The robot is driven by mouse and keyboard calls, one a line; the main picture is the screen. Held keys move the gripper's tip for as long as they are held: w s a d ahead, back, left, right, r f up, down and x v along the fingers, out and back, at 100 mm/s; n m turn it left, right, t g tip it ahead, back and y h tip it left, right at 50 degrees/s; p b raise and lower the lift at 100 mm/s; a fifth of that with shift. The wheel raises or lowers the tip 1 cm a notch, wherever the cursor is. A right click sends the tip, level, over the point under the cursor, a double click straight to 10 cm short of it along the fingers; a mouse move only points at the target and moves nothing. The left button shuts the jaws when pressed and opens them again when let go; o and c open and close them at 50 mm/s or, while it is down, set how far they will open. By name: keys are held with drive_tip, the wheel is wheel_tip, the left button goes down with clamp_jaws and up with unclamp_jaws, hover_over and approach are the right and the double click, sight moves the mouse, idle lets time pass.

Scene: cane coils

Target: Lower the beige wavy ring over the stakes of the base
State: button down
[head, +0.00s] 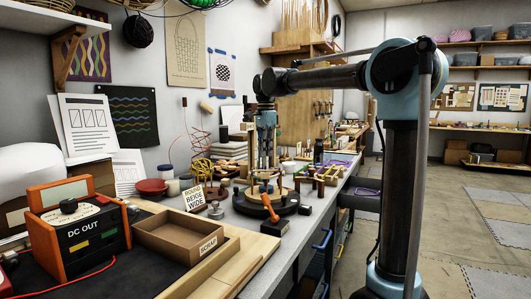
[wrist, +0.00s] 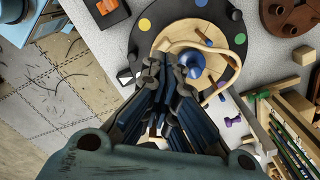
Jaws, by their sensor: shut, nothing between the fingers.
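My gripper (head: 265,168) points down over the dark round base (head: 258,207) on the bench. In the wrist view its fingers (wrist: 168,62) are shut and empty, over the edge of the base (wrist: 146,40). The base bears a light wooden disc (wrist: 212,34) and coloured dots. A beige wavy strip, which looks like the ring (wrist: 226,53), lies around a blue round piece (wrist: 192,63) on the disc. The fingers hide part of it. I cannot tell whether the ring sits around the stakes, which are hard to make out here.
A sign (head: 193,197) stands left of the base. Beside the base in the wrist view are a brown disc (wrist: 292,18) and a wooden rack (wrist: 285,125). The floor at right is open.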

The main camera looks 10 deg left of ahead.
drive_tip(key=shift+a+f, duration=0.2)
drive_tip(key=shift+f, duration=2.75)
drive_tip(key=shift+f, duration=0.95)
drive_tip(key=shift+r, duration=0.15)
wheel_tip(320, 180, up, 14)
drive_tip(key=shift+r, duration=0.25)
drive_tip(key=shift+w+d, duration=0.1)
drive_tip(key=shift+s+f+n, duration=0.2)
drive_tip(key=shift+f+n, duration=3.95)
drive_tip(key=shift+n, duration=0.35)
drive_tip(key=shift+f, duration=2.95)
